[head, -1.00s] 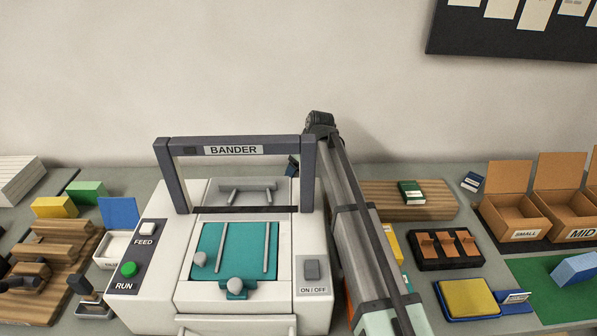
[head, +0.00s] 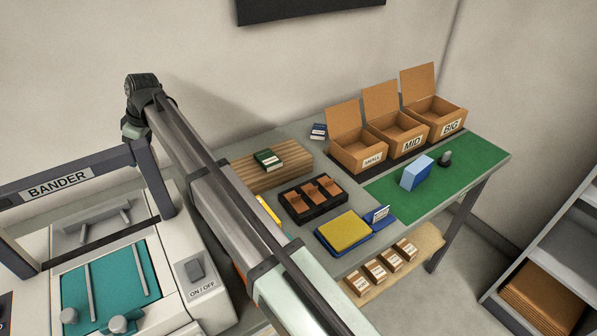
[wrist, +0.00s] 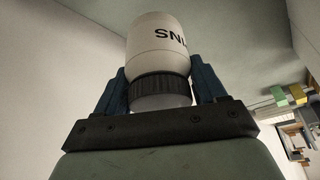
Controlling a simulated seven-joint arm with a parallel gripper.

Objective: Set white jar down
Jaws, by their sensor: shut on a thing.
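The white jar (wrist: 157,62) shows in the wrist view, with dark letters on its side and a dark ribbed band near my gripper's palm. My gripper (wrist: 160,82) is shut on it, one blue finger on each side. In the head view I cannot make out the jar or the fingers; my arm crosses the left half.
The bander machine (head: 195,268) stands at left. A wooden board (head: 285,165), black tray (head: 313,216) and yellow pad (head: 345,230) lie on the table. The mat has bare room.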

